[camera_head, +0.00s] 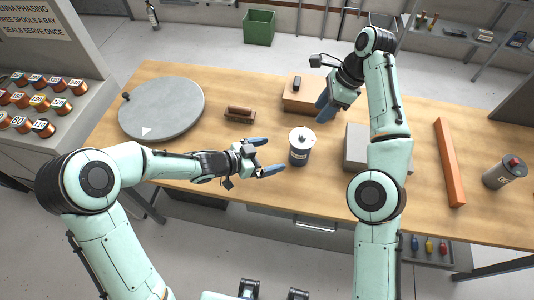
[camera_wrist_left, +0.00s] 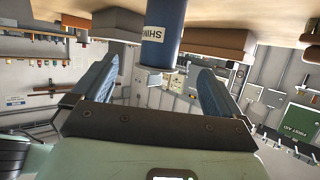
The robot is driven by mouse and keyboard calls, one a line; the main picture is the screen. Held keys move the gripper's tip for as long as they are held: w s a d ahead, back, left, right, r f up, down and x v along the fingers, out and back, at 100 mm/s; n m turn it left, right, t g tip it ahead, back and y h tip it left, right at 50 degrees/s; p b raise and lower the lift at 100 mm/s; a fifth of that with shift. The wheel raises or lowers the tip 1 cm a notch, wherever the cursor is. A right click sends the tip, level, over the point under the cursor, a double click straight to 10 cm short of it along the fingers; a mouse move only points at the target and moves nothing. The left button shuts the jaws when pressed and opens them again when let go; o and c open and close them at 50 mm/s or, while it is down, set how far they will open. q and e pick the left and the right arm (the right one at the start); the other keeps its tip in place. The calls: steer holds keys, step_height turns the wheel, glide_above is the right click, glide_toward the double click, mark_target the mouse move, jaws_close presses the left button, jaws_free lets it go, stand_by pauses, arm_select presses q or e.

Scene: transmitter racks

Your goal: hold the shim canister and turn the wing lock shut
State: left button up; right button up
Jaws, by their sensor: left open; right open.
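The wing's exact angle is too small to read. My left gripper (camera_head: 274,155) is open and empty, just left of the canister, fingers pointing at it. In the left wrist view the canister (camera_wrist_left: 163,45) appears blue with a partly visible "SHIM" label, beyond and between the two open fingers. My right gripper (camera_head: 324,108) is open and empty, above the bench beyond and right of the canister.
A cardboard-coloured box (camera_head: 300,95) is behind, a grey block (camera_head: 357,148) to the right.

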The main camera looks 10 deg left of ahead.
mark_target(301, 147)
arm_select(q)
steer(key=x, duration=1.3)
steer(key=shift+w, duration=0.2)
steer(key=c, duration=1.3)
steer(key=shift+c, duration=0.2)
